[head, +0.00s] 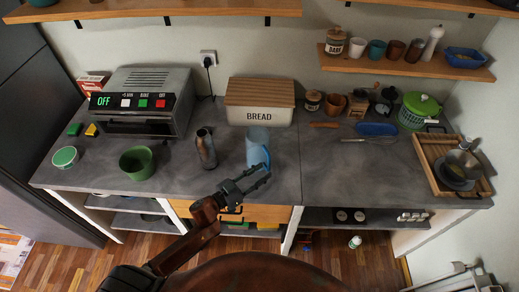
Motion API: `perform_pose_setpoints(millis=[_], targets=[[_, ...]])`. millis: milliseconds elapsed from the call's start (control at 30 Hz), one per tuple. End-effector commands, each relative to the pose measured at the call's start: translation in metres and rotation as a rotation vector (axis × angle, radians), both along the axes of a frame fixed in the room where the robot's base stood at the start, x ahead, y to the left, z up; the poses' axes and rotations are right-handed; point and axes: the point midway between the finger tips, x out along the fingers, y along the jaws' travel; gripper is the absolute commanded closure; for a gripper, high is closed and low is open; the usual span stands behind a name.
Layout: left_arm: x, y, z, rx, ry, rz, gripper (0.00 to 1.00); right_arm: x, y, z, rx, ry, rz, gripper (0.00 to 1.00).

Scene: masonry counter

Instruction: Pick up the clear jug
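The clear jug (257,143) looks pale blue and see-through. It stands upright on the grey counter (345,180), in front of the bread box, with a blue handle low on its right side. My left gripper (265,174) is in front of the jug, near the counter's front edge, and overlaps the jug's lower part in the picture. Its two fingers are spread apart with nothing between them. I cannot tell whether a finger touches the jug. My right gripper is not in view.
A dark metallic bottle (206,148) stands just left of the jug, and a green pot (137,163) farther left. The bread box (259,104) stands behind. A whisk (368,140) and wooden tray (427,148) are to the right. The counter's front middle-right is clear.

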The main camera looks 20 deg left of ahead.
Motion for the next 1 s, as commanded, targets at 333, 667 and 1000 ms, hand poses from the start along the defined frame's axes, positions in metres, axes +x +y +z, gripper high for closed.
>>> perform_pose_setpoints(millis=[333,667,1000], targets=[[0.041,-0.021,0.004,0.002,-0.001,-0.001,0.69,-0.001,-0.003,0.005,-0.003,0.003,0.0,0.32],[0.044,-0.023,0.003,0.001,0.0,-0.002,0.72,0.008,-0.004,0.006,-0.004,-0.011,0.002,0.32],[0.043,-0.023,0.003,0.001,0.0,-0.002,0.96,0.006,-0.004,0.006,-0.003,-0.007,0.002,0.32]])
